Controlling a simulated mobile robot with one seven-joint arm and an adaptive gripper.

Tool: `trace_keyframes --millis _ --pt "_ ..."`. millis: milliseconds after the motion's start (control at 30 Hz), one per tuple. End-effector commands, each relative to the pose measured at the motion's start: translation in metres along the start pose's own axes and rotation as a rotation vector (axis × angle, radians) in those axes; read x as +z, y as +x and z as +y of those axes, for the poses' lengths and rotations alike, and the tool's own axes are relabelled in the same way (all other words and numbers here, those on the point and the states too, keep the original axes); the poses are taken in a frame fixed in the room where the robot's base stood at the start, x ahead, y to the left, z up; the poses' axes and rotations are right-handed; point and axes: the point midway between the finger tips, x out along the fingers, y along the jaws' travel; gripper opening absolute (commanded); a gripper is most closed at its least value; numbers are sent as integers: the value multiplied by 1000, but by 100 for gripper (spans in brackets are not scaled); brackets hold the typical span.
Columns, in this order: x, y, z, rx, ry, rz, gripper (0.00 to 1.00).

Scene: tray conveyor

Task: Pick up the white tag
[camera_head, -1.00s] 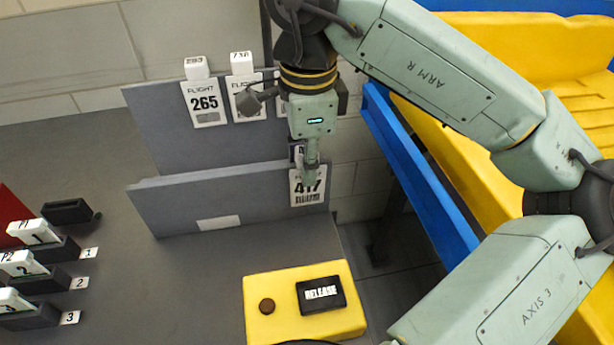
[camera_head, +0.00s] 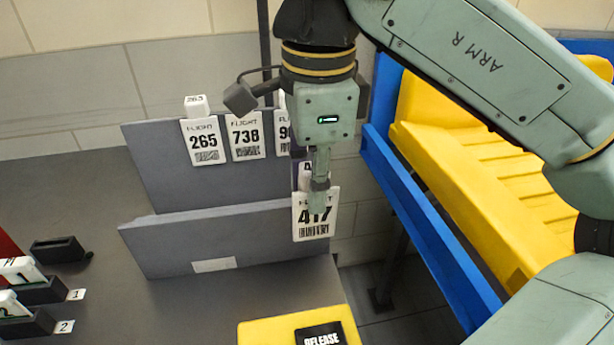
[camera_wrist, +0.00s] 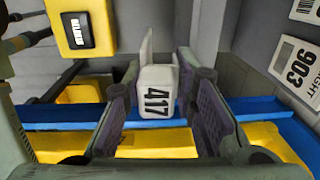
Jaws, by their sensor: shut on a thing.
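The white tag marked 417 (camera_head: 316,228) hangs from my gripper (camera_head: 320,185) in front of the right end of the low grey panel (camera_head: 230,238). My gripper points down and is shut on it. In the wrist view the tag (camera_wrist: 157,103) stands between the two dark finger pads of my gripper (camera_wrist: 157,85), its number sideways. Other white tags hang on the taller grey panel behind: 265 (camera_head: 204,142), 738 (camera_head: 246,138), and one partly hidden by my arm. A tag reading 903 (camera_wrist: 296,66) shows at the right of the wrist view.
A yellow box with a black RELEASE label (camera_head: 322,335) stands at the front. A blue rail (camera_head: 425,200) and yellow trays (camera_head: 490,170) lie to the right. Black holders with white numbered pieces (camera_head: 22,270) stand at the left. The grey tabletop between is clear.

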Motion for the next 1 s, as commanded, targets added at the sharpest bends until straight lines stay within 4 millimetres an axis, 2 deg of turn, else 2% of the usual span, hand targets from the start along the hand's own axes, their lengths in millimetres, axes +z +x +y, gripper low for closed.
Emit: trace_keyframes --millis 100,300,500,700,1000 --pt "-2 1 37 -3 4 4 0" --pt "-1 -5 96 -3 7 4 0" --pt "-1 -9 135 -1 5 1 0" --pt "0 -10 152 -1 1 2 0" --pt "0 -10 154 0 1 1 0"
